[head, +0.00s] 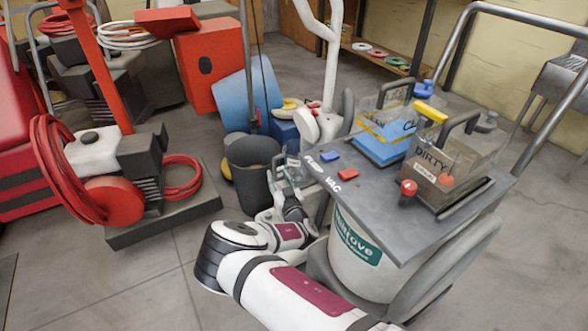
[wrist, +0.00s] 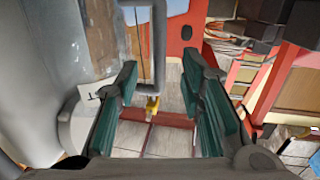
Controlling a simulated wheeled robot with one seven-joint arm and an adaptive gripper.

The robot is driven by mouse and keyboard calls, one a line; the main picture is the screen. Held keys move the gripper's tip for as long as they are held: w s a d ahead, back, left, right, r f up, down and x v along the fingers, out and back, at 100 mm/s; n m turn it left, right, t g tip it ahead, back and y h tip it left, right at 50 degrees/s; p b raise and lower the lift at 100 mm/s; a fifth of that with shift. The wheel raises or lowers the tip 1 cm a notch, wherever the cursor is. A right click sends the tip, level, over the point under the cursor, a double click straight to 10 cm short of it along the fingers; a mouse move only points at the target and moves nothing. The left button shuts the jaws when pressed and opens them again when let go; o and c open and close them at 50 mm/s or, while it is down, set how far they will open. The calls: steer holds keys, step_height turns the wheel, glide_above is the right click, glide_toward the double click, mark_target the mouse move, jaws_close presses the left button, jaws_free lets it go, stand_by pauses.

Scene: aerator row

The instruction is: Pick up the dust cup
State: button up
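My gripper (wrist: 160,78) is open in the wrist view, with one teal-padded finger on each side. A dark upright loop handle (wrist: 146,40) stands between the fingertips, nearer the left finger. It stands beside a smoky grey-brown body (wrist: 101,30), which looks like the dust cup, but I cannot tell for sure. I cannot see both fingers touching the handle. In the head view my gripper (head: 290,175) is at the left edge of the grey-topped cart, beside a dark grey bin. The dust cup cannot be made out clearly there.
The cart top (head: 345,185) carries a clear tank marked CLEAN (head: 385,135), a tank marked DIRTY (head: 440,165) and small red and blue pieces. The dark bin (head: 252,170) stands close to my gripper. A red machine (head: 110,190) is at left. Open floor lies front left.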

mark_target(275, 169)
steer(key=shift+b+x, duration=1.3)
steer(key=shift+x, duration=1.35)
jaws_close()
steer(key=shift+r, duration=0.1)
